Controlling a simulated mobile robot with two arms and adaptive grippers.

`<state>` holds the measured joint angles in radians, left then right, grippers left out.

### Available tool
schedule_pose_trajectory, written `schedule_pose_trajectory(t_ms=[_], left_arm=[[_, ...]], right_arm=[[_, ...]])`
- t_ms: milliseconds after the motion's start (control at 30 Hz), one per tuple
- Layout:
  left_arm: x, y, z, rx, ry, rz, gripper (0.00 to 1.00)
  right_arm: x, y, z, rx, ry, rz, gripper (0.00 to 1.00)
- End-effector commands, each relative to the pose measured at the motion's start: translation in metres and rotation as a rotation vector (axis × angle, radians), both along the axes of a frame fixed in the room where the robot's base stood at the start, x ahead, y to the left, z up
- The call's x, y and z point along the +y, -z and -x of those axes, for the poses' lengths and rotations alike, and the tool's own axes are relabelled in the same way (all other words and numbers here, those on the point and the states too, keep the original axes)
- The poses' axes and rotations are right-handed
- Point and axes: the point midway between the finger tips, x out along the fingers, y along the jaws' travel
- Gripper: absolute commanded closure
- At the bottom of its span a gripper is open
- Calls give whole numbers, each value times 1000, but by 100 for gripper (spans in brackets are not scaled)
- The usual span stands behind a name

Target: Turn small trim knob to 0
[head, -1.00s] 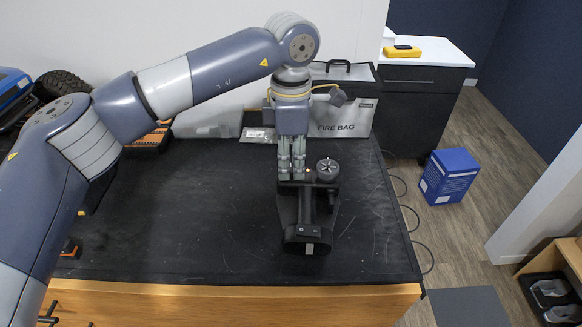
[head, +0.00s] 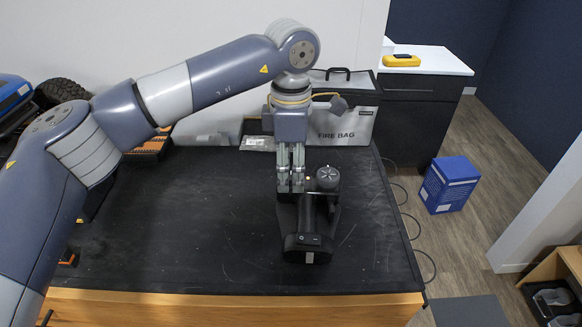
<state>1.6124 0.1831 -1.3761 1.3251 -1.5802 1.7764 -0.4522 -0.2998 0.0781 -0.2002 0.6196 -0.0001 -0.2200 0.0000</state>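A black RC transmitter (head: 307,246) lies on the dark bench mat (head: 180,230), with a round dial wheel (head: 327,177) at its upper right. My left gripper (head: 290,188) points down over the transmitter's upper left part, just left of the dial wheel. Its fingers look close together; whether they touch anything is hidden. The small trim knob cannot be made out, as the fingers cover that area. My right gripper is not in view.
A grey fire bag (head: 345,125) stands behind the transmitter. A blue RC vehicle (head: 14,90) with a black tyre is at the far left. A blue box (head: 450,184) is on the floor at right.

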Motion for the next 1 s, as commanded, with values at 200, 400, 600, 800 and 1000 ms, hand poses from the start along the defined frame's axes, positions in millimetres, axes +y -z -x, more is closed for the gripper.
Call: schedule_pose_trajectory(t_ms=[200,400,600,800,1000], left_arm=[[0,-4,0,-1,0,0,57],[-1,-36,-1,-4,-2,2,57],[-1,-80,-1,-4,-1,1,57],[0,-110,0,-2,-1,0,57],[0,-120,0,1,0,0,57]], right_arm=[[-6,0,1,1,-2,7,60],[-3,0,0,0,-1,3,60],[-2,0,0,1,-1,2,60],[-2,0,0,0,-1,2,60],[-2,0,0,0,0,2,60]])
